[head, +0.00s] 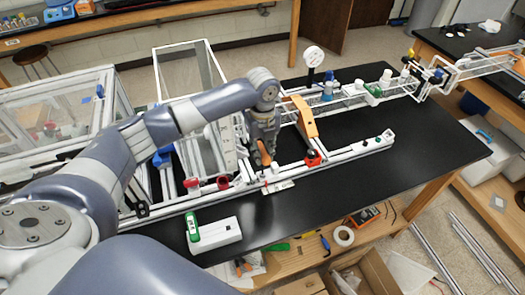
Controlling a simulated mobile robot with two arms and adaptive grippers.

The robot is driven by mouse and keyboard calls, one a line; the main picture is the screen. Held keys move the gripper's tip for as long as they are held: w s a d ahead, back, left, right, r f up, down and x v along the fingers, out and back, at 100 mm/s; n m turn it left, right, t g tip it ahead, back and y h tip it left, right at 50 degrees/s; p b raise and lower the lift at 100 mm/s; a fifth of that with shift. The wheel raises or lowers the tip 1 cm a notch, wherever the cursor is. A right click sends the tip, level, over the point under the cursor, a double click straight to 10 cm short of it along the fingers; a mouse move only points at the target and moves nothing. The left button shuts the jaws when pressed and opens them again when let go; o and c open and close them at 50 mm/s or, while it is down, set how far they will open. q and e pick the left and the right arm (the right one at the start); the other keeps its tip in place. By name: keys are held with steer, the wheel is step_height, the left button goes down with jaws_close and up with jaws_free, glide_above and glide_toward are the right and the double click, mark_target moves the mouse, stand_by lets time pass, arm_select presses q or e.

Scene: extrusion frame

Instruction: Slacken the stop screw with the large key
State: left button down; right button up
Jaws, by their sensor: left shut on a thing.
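My left gripper (263,146) points down over the near rail of the extrusion frame (345,150) on the black bench. It is shut on an orange-handled tool (264,154), which I take to be the large key. The tool's lower end is small, near the rail, and I cannot tell whether it touches anything. The stop screw cannot be made out at this size. A red block with a dark top (313,158) sits on the rail to the right of the gripper. My right gripper is not in view.
A white box (215,236) with a green device (193,226) lies at the bench's front left. An orange bracket (305,117) stands behind the rail. Red round parts (223,183) sit left of the gripper. The bench's right side (440,150) is clear.

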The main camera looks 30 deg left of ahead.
arm_select(q)
steer(key=shift+f+n, duration=0.1)
steer(key=shift+n, duration=1.2)
steer(key=shift+n, duration=1.5)
